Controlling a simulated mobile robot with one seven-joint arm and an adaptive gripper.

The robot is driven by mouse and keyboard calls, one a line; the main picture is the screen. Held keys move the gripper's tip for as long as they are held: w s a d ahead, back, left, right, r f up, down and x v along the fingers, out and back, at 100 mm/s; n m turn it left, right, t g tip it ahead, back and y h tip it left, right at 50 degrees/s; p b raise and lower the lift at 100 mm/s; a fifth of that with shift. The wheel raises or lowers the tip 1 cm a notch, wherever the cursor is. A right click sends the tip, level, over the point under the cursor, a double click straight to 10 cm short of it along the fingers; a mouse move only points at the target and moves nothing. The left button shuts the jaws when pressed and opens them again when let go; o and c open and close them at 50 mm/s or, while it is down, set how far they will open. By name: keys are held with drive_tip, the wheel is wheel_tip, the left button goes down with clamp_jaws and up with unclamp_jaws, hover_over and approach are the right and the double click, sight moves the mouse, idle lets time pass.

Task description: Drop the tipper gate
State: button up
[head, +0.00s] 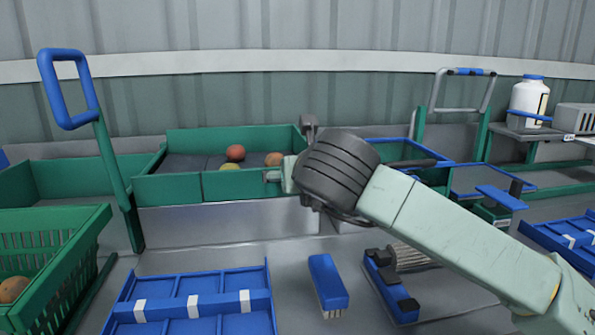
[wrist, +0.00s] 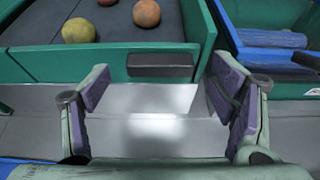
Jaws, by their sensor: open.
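My gripper (wrist: 160,80) is open and empty. Its two purple-padded fingers stand to either side of the handle and nearer the camera, with no clear contact. In the head view my wrist hides most of the gripper, at the tray's right front corner.
A blue loop handle (head: 68,88) rises on a green post at left. A green crate (head: 60,235) stands at lower left. Blue trays (head: 195,308), a blue brush (head: 327,282) and a blue-framed device (head: 390,287) lie in front. A white bottle (head: 529,102) stands at far right.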

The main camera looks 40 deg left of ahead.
drive_tip(key=shift+w+a+f, duration=0.25)
drive_tip(key=shift+w+a, duration=0.1)
drive_tip(key=shift+a, duration=0.1)
